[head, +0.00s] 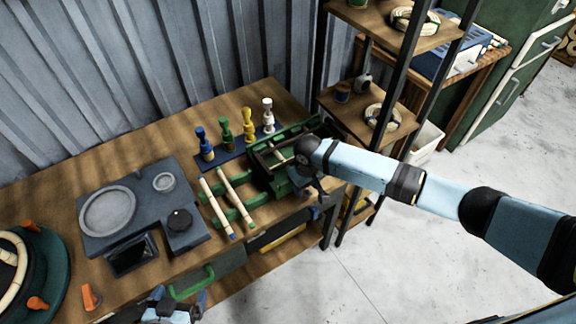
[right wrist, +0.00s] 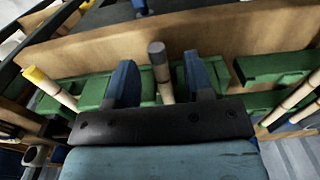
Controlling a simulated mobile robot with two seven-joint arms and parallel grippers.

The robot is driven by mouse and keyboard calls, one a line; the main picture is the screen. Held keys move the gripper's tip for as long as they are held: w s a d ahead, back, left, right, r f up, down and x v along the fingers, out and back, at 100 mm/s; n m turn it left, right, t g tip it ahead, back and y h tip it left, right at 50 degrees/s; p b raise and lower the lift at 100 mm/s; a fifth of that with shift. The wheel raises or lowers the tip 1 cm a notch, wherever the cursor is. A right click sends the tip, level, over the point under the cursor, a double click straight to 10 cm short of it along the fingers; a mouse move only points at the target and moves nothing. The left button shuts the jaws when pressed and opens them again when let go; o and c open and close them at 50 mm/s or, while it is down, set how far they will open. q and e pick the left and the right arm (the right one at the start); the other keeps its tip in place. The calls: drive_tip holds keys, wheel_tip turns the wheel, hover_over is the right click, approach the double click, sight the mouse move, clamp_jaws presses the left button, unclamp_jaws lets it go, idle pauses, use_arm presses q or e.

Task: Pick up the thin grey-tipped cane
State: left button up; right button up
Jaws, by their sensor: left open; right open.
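The grey-tipped cane (right wrist: 158,62) shows in the right wrist view. Its dark grey end stands between the two blue fingers of my right gripper (right wrist: 162,80), with a gap on each side. My right gripper is open, and its palm hides the cane's lower part. In the head view my right gripper (head: 308,182) is over the right end of the green rack, and I cannot make out the grey tip there. My left gripper (head: 178,300) is open and empty at the bottom edge, in front of the workbench.
A yellow-tipped cane (right wrist: 45,84) lies left of the fingers. Two pale canes (head: 216,207) rest on green supports (head: 240,212) left of my right gripper. Colored bottles (head: 225,133) stand behind. A grey station (head: 140,205) fills the bench's middle. A shelf post (head: 395,75) rises near my right arm.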

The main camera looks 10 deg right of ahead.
clamp_jaws()
drive_tip(key=shift+r, duration=0.1)
idle(0.4)
